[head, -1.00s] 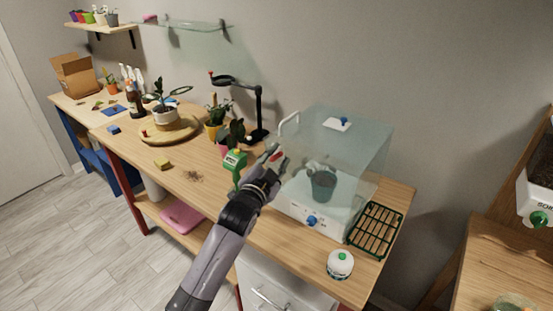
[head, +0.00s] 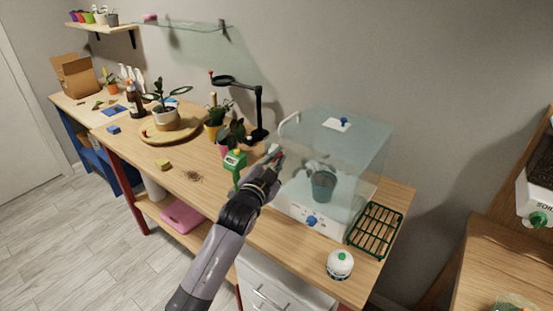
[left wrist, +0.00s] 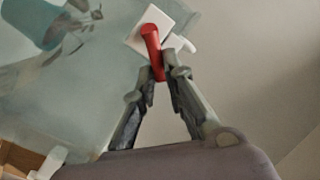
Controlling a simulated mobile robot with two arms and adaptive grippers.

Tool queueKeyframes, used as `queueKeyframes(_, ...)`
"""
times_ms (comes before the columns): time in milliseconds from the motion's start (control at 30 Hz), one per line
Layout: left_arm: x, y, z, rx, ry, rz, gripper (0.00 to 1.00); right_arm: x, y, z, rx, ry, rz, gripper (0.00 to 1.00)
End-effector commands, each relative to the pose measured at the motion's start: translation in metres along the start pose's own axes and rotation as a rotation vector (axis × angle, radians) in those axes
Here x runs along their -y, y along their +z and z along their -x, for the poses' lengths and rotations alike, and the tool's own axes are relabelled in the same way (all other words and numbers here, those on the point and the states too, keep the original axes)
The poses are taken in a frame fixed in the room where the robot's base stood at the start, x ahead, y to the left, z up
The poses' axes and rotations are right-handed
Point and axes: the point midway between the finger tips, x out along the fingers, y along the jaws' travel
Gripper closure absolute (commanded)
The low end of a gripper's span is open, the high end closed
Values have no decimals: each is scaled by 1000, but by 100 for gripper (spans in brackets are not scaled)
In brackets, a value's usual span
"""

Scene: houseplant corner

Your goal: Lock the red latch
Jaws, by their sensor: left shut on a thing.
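The red latch (left wrist: 152,48) is a red lever on a white plate (left wrist: 172,24), on the side of the clear propagator box. In the left wrist view my left gripper (left wrist: 162,76) has its fingertips closed on the lever's lower end. In the head view the left gripper (head: 274,157) is at the left face of the clear box (head: 352,146), and only a bit of red shows at its fingers. A pot (head: 323,186) with a plant stands inside the box. My right gripper is not in either view.
A green-and-white spray bottle (head: 235,164) stands close left of my left arm. A green rack (head: 375,229) and a white round jar (head: 340,264) lie right and in front of the box. Plants and a black lamp (head: 258,110) stand behind.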

Motion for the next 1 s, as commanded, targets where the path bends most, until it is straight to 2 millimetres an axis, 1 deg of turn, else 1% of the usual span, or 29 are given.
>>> queueKeyframes(267,10,-4,-1,30,26,143,100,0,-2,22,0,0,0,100)
queueKeyframes(400,14,-3,-2,54,46,254,100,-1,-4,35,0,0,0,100)
queueKeyframes(600,21,0,-4,86,72,412,100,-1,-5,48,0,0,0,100)
queueKeyframes(833,26,3,-6,115,98,564,100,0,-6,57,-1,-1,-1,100)
queueKeyframes(1000,28,6,-7,131,111,638,100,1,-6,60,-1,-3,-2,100)
